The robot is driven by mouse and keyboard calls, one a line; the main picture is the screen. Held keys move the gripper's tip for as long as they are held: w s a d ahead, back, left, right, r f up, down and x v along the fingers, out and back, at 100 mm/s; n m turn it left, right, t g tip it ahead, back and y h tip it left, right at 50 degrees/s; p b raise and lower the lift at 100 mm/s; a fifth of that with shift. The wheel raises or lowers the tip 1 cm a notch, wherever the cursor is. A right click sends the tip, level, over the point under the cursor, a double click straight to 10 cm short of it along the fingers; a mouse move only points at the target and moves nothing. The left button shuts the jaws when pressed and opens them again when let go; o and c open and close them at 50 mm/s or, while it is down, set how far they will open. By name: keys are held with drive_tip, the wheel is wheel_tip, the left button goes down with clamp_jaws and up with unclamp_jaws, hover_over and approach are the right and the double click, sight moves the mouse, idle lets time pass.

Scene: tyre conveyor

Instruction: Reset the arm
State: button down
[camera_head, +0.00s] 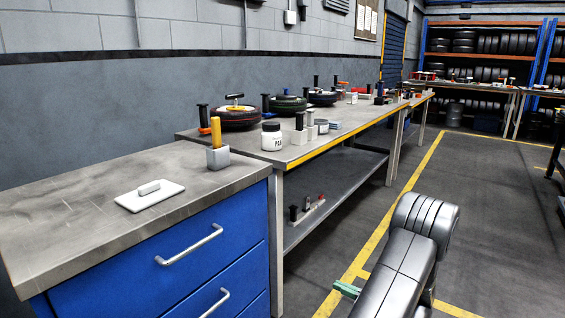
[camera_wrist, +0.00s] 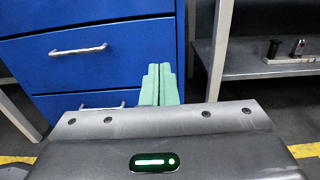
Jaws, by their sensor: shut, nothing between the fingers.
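My arm is folded at the lower right of the head view, over the floor beside the benches. My gripper (camera_head: 347,289) shows there as a small green tip, pointing left toward the blue cabinet. In the wrist view my gripper (camera_wrist: 160,72) has its two green fingers together, with nothing between them. It is in front of the blue drawer cabinet (camera_wrist: 100,55) and apart from any object. The cabinet also shows in the head view (camera_head: 180,262).
A white plate with a handle (camera_head: 150,195) and a grey block with a yellow handle (camera_head: 217,155) sit on the cabinet top. A long workbench (camera_head: 340,135) beyond holds wheels and a white jar (camera_head: 271,136). The floor (camera_head: 490,210) at right is open.

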drive_tip(key=p+v, duration=0.1)
drive_tip(key=v, duration=0.6)
drive_tip(key=shift+s+d, duration=0.2)
drive_tip(key=shift+d, duration=0.05)
drive_tip(key=shift+a, duration=0.1)
